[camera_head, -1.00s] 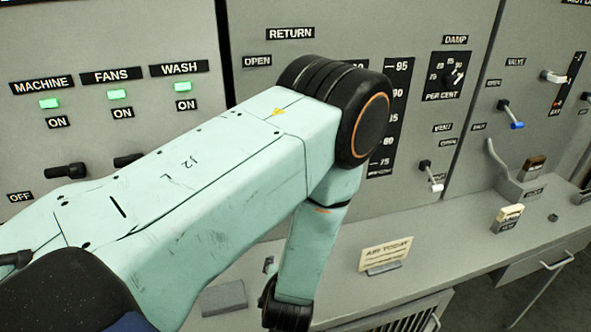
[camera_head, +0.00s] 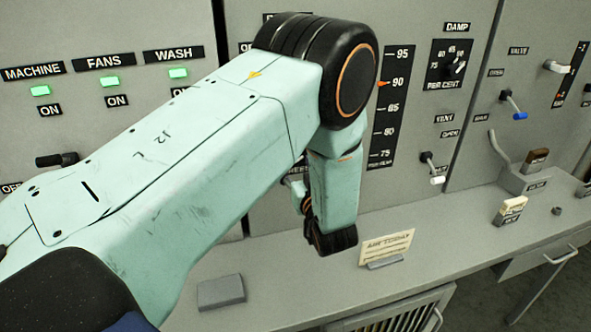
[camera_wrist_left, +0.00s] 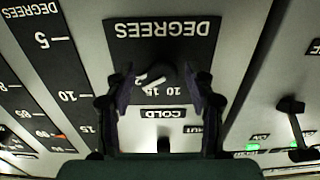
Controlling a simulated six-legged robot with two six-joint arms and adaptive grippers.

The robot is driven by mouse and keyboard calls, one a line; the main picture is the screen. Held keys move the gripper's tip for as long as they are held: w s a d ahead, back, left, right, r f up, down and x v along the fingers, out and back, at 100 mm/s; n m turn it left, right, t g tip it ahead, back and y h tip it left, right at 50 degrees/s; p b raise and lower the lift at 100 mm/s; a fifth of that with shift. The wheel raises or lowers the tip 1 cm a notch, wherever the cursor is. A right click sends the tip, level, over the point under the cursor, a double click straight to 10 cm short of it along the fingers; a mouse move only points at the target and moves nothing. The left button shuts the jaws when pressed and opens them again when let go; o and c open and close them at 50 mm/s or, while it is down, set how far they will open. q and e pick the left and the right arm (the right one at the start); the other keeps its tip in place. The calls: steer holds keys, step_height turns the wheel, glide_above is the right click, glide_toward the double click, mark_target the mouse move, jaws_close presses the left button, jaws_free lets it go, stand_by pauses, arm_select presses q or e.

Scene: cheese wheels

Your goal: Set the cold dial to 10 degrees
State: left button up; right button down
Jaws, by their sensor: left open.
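The cold dial (camera_wrist_left: 168,78) is a dark knob with a white pointer on a black plate, above the COLD label (camera_wrist_left: 163,113) in the upside-down left wrist view. Numbers including 20 and 15 show beside it; its exact setting is unclear. My left gripper (camera_wrist_left: 160,98) is open, its dark fingers on either side of the dial in the picture. I cannot tell whether they touch it. In the head view my left arm hides the dial, and the gripper (camera_head: 300,188) shows only partly beside the wrist. My right gripper is in neither view.
A DEGREES scale (camera_wrist_left: 35,60) and a switch lever (camera_wrist_left: 292,108) flank the dial in the wrist view. The grey desk (camera_head: 290,285) below the panel carries a paper sign (camera_head: 388,246) close to my wrist. Vent (camera_head: 432,168) and valve (camera_head: 514,105) levers stick out right.

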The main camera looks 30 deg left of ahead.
arm_select(q)
steer(key=shift+a+r, duration=0.25)
steer(key=shift+a, duration=0.1)
steer(key=shift+w+a+f, duration=0.2)
steer(key=shift+w+a, duration=0.05)
steer(key=shift+w+f, duration=0.1)
steer(key=shift+w, duration=0.05)
steer(key=shift+c, duration=1.4)
steer(key=shift+s+d+r, duration=0.2)
steer(key=shift+d, duration=0.05)
steer(key=c, duration=0.3)
steer(key=shift+a, duration=0.1)
steer(key=shift+c, duration=2.7)
